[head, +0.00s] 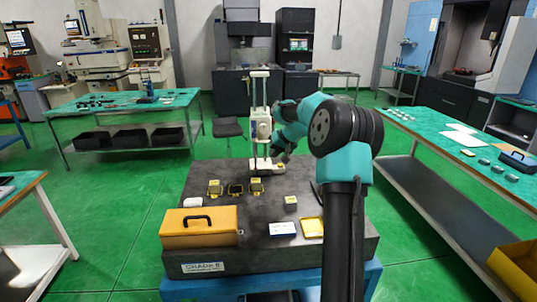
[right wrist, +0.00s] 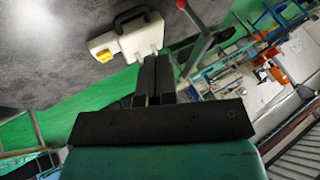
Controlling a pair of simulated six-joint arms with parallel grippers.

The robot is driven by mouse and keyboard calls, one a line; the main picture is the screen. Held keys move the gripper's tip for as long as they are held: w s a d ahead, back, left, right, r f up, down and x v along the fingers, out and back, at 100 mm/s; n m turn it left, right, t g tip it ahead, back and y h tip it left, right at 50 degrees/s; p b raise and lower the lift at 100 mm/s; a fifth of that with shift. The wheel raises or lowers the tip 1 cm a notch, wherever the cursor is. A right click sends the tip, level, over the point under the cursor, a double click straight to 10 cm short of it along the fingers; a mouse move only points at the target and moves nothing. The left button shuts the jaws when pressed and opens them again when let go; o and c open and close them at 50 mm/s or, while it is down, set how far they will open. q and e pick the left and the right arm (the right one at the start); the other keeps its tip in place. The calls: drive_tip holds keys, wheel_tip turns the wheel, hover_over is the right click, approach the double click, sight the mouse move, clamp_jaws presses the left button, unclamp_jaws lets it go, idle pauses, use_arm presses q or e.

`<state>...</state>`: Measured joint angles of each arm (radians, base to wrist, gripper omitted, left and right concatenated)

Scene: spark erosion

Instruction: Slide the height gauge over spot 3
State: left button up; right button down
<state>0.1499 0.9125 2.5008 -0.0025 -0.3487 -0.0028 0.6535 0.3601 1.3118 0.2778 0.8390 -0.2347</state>
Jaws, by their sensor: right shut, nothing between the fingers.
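The height gauge (head: 260,125) stands upright near the back edge of the dark granite plate (head: 200,262), tall and white with two columns. Its pale base (right wrist: 122,38) shows in the right wrist view with a black handle and a yellow tag. My right gripper (head: 281,157) is shut and empty at the right of the gauge, low by its base. In the right wrist view its closed fingers (right wrist: 154,72) point at the gauge columns; whether they touch is unclear. Spot 3 cannot be picked out by its number. My left gripper is not in view.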

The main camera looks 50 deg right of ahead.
drive_tip(key=v, duration=0.9)
drive_tip(key=shift+r, duration=0.25)
drive_tip(key=shift+a, duration=0.1)
